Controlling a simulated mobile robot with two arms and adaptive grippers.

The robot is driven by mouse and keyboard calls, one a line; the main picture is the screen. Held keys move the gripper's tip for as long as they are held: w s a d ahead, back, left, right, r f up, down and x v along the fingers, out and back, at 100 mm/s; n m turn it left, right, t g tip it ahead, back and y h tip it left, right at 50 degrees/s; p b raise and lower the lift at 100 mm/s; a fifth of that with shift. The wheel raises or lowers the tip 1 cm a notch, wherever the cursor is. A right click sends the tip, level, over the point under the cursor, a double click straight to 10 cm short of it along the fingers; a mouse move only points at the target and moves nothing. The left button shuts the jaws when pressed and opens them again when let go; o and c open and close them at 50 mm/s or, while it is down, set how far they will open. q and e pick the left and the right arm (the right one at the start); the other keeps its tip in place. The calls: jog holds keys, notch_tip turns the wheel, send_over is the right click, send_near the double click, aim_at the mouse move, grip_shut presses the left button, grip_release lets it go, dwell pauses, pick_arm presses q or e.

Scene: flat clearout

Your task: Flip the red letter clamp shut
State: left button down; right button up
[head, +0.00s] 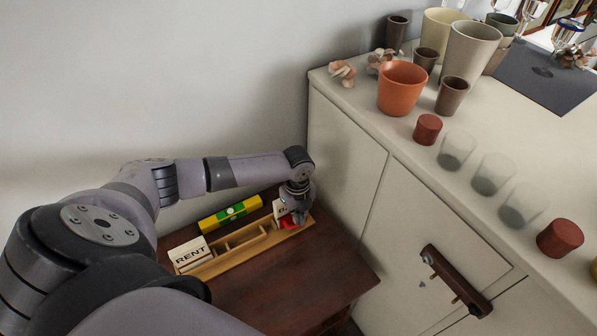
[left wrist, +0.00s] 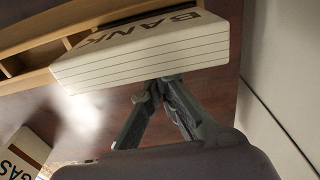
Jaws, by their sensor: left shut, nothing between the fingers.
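The red letter clamp (head: 288,222) shows as a small red patch at the right end of the wooden letter rack (head: 222,264), partly hidden by my left gripper (head: 299,215). Whether it is open or shut cannot be told. White letters (head: 279,208) stand beside it. In the left wrist view a stack marked BANK (left wrist: 150,48) lies just beyond my left gripper (left wrist: 163,82). The fingers are together and empty, their tips close to the stack's edge; contact cannot be told. The clamp does not show in that view. My right gripper is not in view.
RENT letters (head: 189,254) stand at the rack's left end. A yellow-green level (head: 230,213) lies behind the rack on the dark wooden table (head: 290,285). A white cabinet (head: 345,165) with pots and cups stands close on the right. A GAS letter (left wrist: 22,158) shows in the wrist view.

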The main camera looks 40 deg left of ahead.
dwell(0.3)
pick_arm(q)
notch_tip(320, 180, up, 12)
dwell(0.6)
dwell(0.4)
